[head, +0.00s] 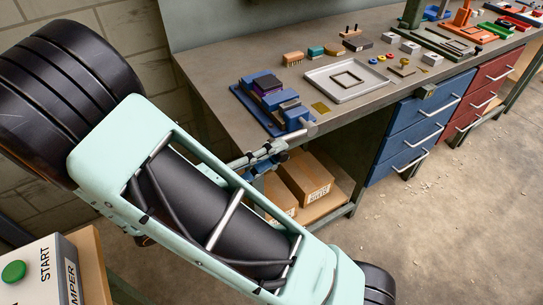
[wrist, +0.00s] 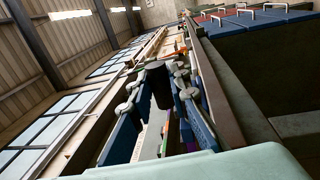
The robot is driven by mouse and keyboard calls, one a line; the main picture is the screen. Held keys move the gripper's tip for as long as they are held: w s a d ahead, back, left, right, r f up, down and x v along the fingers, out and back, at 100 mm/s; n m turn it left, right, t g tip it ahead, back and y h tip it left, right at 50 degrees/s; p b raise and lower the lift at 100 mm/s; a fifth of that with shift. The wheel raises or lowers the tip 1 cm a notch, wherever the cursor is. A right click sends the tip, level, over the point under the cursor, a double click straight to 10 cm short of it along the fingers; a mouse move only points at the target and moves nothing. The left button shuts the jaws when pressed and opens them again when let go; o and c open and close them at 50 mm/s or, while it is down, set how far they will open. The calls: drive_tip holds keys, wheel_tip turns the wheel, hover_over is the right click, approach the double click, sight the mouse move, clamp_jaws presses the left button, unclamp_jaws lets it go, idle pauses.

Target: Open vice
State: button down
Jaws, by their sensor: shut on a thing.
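The blue vice (head: 295,117) sits on the left end of the workbench, near its front edge, with a dark purple and grey block in its middle. A grey screw end (head: 311,131) sticks out at its front. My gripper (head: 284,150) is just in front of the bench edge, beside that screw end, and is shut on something. In the wrist view my gripper (wrist: 160,105) has a dark round part (wrist: 160,84) between its fingers, likely the vice handle. My arm hides part of the bench front, and the exact contact is too small to tell.
The workbench (head: 220,80) carries a grey tray (head: 345,88), small blocks and coloured rings. Cardboard boxes (head: 306,178) stand on the shelf below. Blue drawers (head: 415,130) are to the right. A box with a green START button (head: 14,271) is at lower left. The floor at right is clear.

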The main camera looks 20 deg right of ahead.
drive_tip(key=shift+s+a+f, duration=0.1)
drive_tip(key=shift+f, duration=0.8)
drive_tip(key=c, duration=2)
unclamp_jaws()
drive_tip(key=shift+o, duration=0.9)
drive_tip(key=shift+r, duration=0.2)
drive_tip(key=shift+a, duration=0.15)
drive_tip(key=r+v, duration=0.1)
drive_tip(key=v, duration=0.6)
drive_tip(key=shift+a+f, duration=0.15)
drive_tip(key=shift+f, duration=0.35)
